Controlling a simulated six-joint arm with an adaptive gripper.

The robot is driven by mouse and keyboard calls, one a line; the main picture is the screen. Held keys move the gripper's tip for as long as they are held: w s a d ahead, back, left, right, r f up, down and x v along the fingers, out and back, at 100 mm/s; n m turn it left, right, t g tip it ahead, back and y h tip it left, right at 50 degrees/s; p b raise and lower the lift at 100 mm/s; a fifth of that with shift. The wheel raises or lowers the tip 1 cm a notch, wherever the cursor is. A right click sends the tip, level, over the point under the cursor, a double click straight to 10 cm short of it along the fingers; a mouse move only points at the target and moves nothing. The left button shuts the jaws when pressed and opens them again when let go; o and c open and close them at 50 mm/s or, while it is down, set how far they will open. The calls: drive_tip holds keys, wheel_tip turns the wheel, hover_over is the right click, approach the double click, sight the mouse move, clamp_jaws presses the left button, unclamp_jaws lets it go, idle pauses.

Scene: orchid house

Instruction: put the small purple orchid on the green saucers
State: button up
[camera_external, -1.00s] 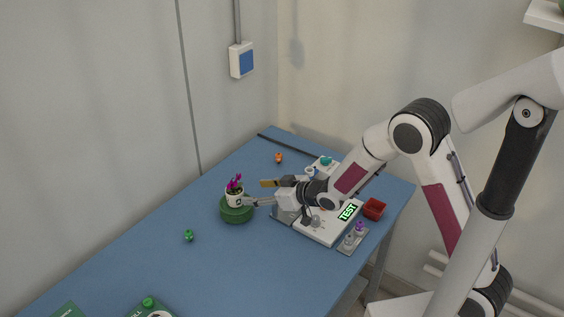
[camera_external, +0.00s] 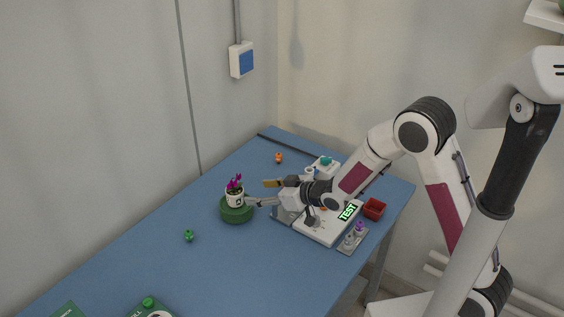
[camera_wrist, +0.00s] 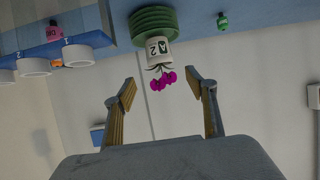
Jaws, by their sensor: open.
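The small purple orchid (camera_external: 235,190) stands upright in its white pot on the stack of green saucers (camera_external: 237,214), left of my gripper in the external view. In the wrist view, which is upside down, the orchid's white pot (camera_wrist: 160,55) rests against the ribbed green saucers (camera_wrist: 153,22), its purple blooms pointing down the picture. My gripper (camera_external: 258,193) is open, its fingers beside the pot on its right. In the wrist view the open gripper (camera_wrist: 163,90) has its fingers wide apart on either side of the blooms, with nothing held.
A small green item (camera_external: 188,235) lies left of the saucers, and an orange one (camera_external: 278,158) behind. The blue table's (camera_external: 130,262) front left is mostly clear.

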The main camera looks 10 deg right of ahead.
drive_tip(key=s+d+r+m+h, duration=0.15)
drive_tip(key=d+r, duration=0.25)
drive_tip(key=d, duration=0.5)
drive_tip(key=d+r+m+h, duration=0.2)
drive_tip(key=d+r+h, duration=0.15)
drive_tip(key=d, duration=0.55)
drive_tip(key=s+d+r+m+h, duration=0.1)
drive_tip(key=d+r, duration=0.3)
drive_tip(key=d, duration=0.4)
drive_tip(key=s+d+r+m+g+h, duration=0.1)
drive_tip(key=s+d+m, duration=0.1)
drive_tip(key=s+d, duration=0.6)
drive_tip(key=s+d+r+m+g+h, duration=0.1)
drive_tip(key=s+d, duration=0.7)
drive_tip(key=s, duration=0.8)
drive_tip(key=shift+d+r+m+g+h, duration=0.2)
drive_tip(key=shift+d+m+g+h, duration=0.25)
drive_tip(key=shift+m+h, duration=0.5)
